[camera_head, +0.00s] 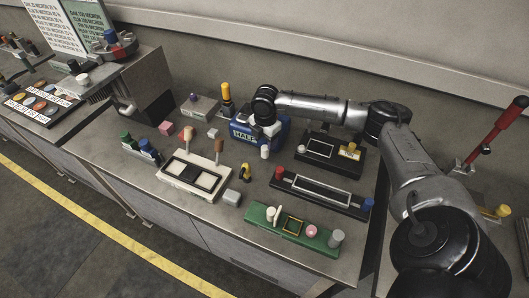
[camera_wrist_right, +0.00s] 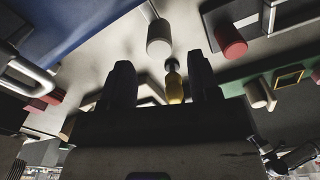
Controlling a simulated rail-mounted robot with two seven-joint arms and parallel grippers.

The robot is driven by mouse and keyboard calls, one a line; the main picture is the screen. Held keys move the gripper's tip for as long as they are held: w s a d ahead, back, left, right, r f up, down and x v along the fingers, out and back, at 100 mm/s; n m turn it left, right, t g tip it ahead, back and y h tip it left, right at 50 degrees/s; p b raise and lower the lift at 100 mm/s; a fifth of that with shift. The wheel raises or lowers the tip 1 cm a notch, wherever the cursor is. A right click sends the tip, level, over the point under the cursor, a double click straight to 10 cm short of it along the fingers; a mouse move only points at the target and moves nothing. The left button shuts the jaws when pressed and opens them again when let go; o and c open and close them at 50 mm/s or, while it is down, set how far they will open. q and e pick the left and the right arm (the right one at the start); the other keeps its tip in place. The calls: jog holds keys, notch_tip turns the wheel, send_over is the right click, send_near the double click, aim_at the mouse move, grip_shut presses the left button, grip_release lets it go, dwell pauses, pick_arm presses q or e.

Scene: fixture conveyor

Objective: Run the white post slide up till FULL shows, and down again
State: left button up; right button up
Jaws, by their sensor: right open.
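The blue box (camera_head: 243,137) stands in the middle of the bench, and its display reads HALF. A white post (camera_head: 265,152) shows at the box's front right, below my right gripper (camera_head: 268,130). In the right wrist view the white post (camera_wrist_right: 158,38) lies beyond my open right fingers (camera_wrist_right: 161,78), apart from them, with a thin rod behind it. The blue box fills the upper left of that view (camera_wrist_right: 60,28). In the head view my wrist hides part of the box's right side and the fingertips are hard to make out. My left gripper is not in view.
A white two-lever panel (camera_head: 168,181) stands front left, a small yellow piece (camera_head: 245,173) in front, a black slide frame (camera_head: 318,205) front right, and a green board (camera_head: 262,225) near the bench edge.

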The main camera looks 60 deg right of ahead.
aim_at(265, 147)
jog(key=shift+f+b, duration=0.45)
jog(key=shift+f, duration=2.6)
jog(key=shift+c, duration=0.3)
grip_shut()
